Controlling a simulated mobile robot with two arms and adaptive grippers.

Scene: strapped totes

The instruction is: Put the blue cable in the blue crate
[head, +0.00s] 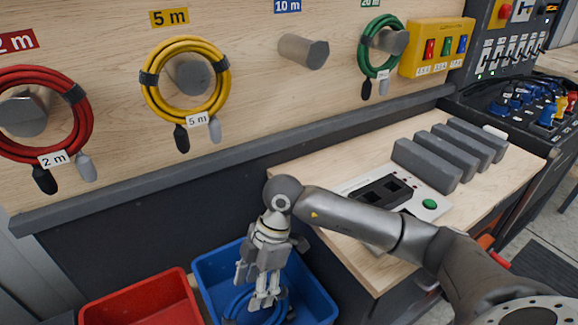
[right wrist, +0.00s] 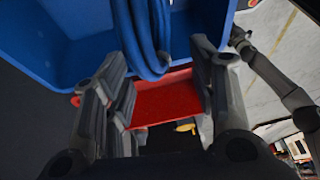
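The blue cable (head: 240,303) is a coil lying inside the blue crate (head: 318,297), at the bottom of the head view. It also shows as thick blue loops (right wrist: 147,40) in the right wrist view, with the crate's blue wall (right wrist: 80,45) around it. My right gripper (head: 264,301) points down into the crate, right over the coil. In the right wrist view its fingers (right wrist: 165,85) stand apart, with a gap on both sides of the cable. Part of the coil is hidden behind the gripper. My left gripper does not show in the head view.
A red crate (head: 145,300) stands left of the blue one. Red (head: 84,130), yellow (head: 222,85) and green (head: 362,55) cables hang on wall pegs; the 10 m peg (head: 303,51) is bare. A wooden bench (head: 335,165) with grey blocks is at right.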

